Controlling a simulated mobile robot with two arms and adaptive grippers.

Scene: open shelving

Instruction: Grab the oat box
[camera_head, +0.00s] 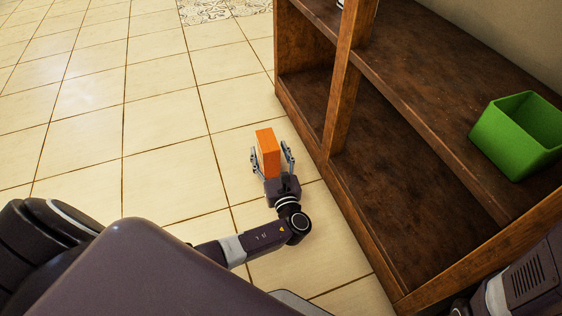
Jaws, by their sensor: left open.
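An orange box (267,150), which I take to be the oat box, shows near the middle of the head view, beside the front of the wooden shelving. No label can be read on it. My left gripper (270,158) is open, with one finger on each side of the box. I cannot tell whether the fingers touch it. The lower part of the box is partly hidden by the gripper, and what it rests on cannot be made out. My right gripper is not in view; only part of my right arm shows at the lower right.
The brown wooden shelving (350,185) fills the right side, its upright and lower edge close to my left gripper. A green open container (505,150) stands on its upper shelf at the right. The lower shelf looks empty. Tiled floor (110,120) to the left is clear.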

